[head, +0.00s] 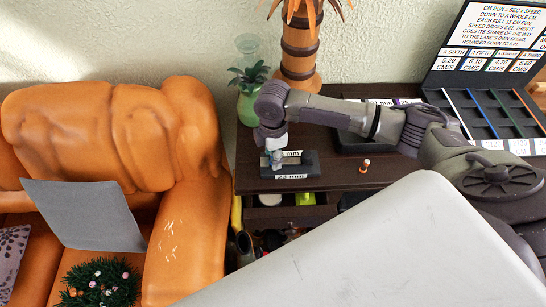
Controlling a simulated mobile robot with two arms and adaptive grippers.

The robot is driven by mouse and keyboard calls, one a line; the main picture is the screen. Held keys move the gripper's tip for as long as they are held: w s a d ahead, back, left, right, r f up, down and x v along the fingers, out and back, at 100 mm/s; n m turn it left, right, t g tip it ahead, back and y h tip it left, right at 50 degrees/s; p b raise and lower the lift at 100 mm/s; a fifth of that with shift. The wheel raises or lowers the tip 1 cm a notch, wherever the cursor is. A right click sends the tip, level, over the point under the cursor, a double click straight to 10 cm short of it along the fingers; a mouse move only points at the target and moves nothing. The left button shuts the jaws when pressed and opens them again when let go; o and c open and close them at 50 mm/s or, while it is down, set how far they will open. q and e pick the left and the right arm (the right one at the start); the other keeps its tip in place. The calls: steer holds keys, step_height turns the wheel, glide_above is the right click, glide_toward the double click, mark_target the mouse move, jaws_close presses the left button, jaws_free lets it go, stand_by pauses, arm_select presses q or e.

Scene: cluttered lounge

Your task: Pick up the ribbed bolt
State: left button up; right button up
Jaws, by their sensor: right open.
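My right gripper (274,162) points down over a small dark block (308,162) with white millimetre labels, on the dark brown table (345,178). Its fingers are small in this view, and it is open. I cannot make out a ribbed bolt for sure; one may be hidden at the fingertips or in the block. A small orange and white piece (364,165) stands on the table to the right of the block. My left gripper is not in view.
A green vase with a plant (249,100) and a ringed orange trunk (299,50) stand behind. A dark rack with coloured strips (490,110) and a sign is at right. An orange sofa (190,230) is left.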

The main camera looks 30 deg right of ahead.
jaws_close()
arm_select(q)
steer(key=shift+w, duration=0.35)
arm_select(e)
steer(key=shift+r, duration=0.1)
